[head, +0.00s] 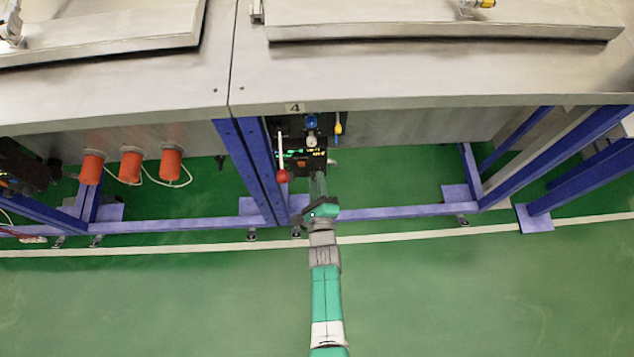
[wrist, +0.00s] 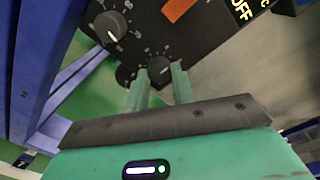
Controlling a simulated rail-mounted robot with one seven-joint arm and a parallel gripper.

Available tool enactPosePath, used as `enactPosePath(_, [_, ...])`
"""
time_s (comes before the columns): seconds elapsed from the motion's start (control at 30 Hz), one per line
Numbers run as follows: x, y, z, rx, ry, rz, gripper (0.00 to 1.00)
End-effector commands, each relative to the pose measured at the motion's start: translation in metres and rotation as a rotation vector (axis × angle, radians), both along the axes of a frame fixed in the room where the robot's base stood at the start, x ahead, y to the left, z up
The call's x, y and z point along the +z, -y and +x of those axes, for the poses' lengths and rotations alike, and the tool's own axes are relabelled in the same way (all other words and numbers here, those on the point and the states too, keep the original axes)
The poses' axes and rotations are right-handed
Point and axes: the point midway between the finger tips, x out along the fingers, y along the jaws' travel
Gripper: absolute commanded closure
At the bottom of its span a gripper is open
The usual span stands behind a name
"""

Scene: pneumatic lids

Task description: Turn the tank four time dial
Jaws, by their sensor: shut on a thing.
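The tank four control panel (head: 290,142) is a black box under the tank edge, below a label "4" (head: 295,107). In the wrist view a round black dial (wrist: 160,68) with a pale pointer mark sits between the two green fingertips of my gripper (wrist: 159,76), which is shut on it. A second black dial (wrist: 110,27) with a scale around it is to the upper left, clear of the fingers. The dials' labels are too small to read, and the dials cannot be made out in the head view.
A lever with a red ball (head: 282,176) hangs at the panel's left. Blue (head: 312,122) and yellow (head: 338,128) fittings sit above. Blue frame posts (head: 247,165) stand to the left. Orange cylinders (head: 131,166) are further left. The green floor in front is clear.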

Motion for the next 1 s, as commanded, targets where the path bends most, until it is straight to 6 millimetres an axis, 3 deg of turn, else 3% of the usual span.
enactPosePath(0.17, [-0.002,0.000,-0.001,0.000,-0.005,-0.001,0.98])
enactPosePath(0.2, [-0.002,0.000,-0.001,0.000,-0.005,-0.001,0.71])
enactPosePath(0.3, [-0.002,0.000,-0.001,0.000,-0.005,-0.001,0.53])
enactPosePath(0.6, [0.001,0.001,-0.004,-0.001,-0.003,-0.001,0.53])
enactPosePath(1.0, [0.004,0.007,-0.073,-0.003,-0.005,-0.002,0.53])
